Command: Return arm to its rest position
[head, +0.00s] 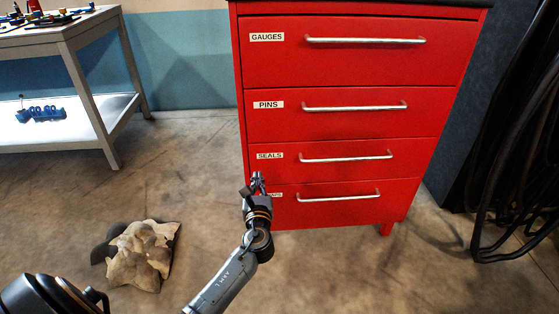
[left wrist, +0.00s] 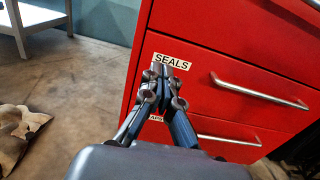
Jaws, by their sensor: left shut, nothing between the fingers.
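My left gripper (head: 257,181) is shut and empty. It is in front of the left side of the red drawer cabinet (head: 340,80), near the lower two drawers, and hides part of the lowest drawer's label. In the left wrist view the shut fingers (left wrist: 161,72) show just below the SEALS label (left wrist: 172,61). The fingers are to the left of the drawer handles, and I cannot tell whether they touch the drawer front. My left arm (head: 225,283) reaches up from the bottom of the head view. My right gripper is not in view.
All the cabinet's drawers look closed. A crumpled tan cloth (head: 143,255) lies on the floor to the left. A workbench (head: 82,62) with blue parts (head: 40,114) on its lower shelf stands at the back left. Black cables (head: 510,160) hang at the right. Floor between cloth and cabinet is clear.

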